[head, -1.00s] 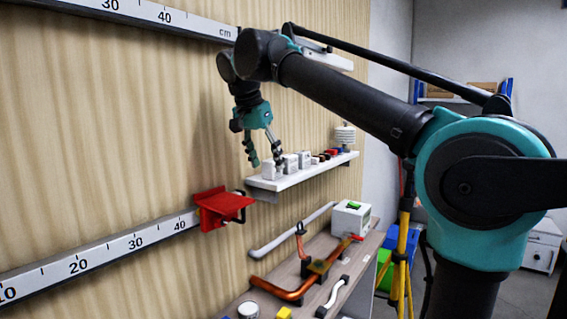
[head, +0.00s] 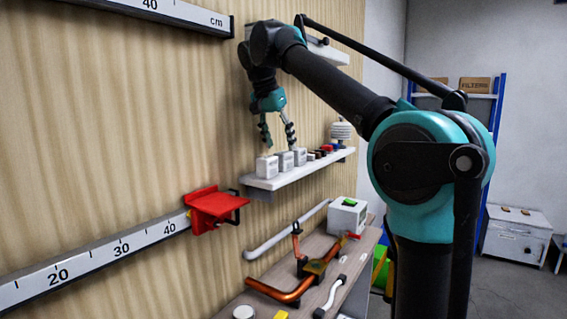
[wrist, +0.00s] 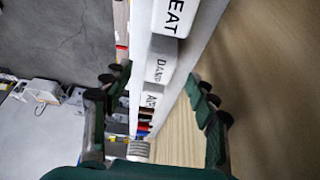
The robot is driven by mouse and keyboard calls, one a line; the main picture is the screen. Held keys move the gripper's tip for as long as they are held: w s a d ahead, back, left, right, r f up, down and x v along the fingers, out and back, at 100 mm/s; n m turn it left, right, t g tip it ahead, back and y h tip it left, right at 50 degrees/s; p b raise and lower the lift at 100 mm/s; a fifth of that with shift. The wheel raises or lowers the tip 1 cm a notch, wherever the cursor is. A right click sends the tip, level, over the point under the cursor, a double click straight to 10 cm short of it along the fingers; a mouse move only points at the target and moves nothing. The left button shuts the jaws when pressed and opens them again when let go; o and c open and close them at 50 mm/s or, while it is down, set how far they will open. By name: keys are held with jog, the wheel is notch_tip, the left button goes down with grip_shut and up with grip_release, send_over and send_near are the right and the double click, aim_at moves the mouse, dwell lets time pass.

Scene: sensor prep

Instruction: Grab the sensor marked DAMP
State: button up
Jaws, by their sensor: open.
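Three white block sensors stand in a row on the white wall shelf (head: 262,184). In the wrist view, the middle one has lettering that looks like DAMP (wrist: 160,62); it is the middle block in the head view (head: 286,161). The nearest block in the wrist view ends in "EAT" (wrist: 174,16), and its top is cut off. The third block (wrist: 151,98) has partly readable letters. My gripper (head: 278,146) is open and empty above the row, fingers pointing down. In the wrist view its fingers (wrist: 160,98) lie on either side of the row, apart from the blocks.
Small dark, red and blue items (head: 326,150) and a ribbed white sensor (head: 341,131) stand farther along the shelf. The wood wall is close to the left. A red bracket (head: 213,207) juts out at lower left. A bench with copper pipes (head: 290,292) is below.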

aim_at(283, 152)
jog(key=shift+w+d, duration=0.15)
jog(key=shift+x, duration=2.5)
jog(key=c, duration=1.3)
jog(key=shift+o, duration=0.2)
